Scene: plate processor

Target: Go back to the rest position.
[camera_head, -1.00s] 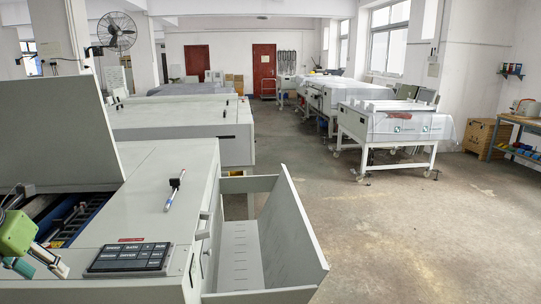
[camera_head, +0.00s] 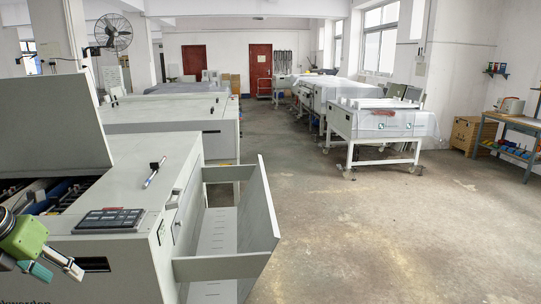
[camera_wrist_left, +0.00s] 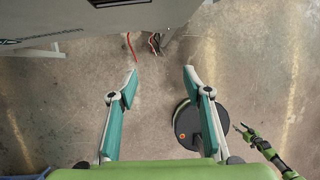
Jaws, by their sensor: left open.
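My left gripper (camera_head: 61,273) is at the lower left of the head view, beside the front of the near plate processor (camera_head: 130,186). In the left wrist view its two teal fingers (camera_wrist_left: 161,78) are spread wide with only bare floor between them. It holds nothing. A small green and dark arm with a gripper end (camera_wrist_left: 241,129) shows at the right of the left wrist view. It looks like my right one, and its jaws are too small to read. The right gripper does not show in the head view.
The processor's lid (camera_head: 50,128) stands raised. A marker (camera_head: 154,172) and a dark button panel (camera_head: 109,220) are on its top. An open drawer (camera_head: 262,215) juts out at its right. Concrete floor (camera_head: 375,235) is clear to the right, before a workbench (camera_head: 520,130).

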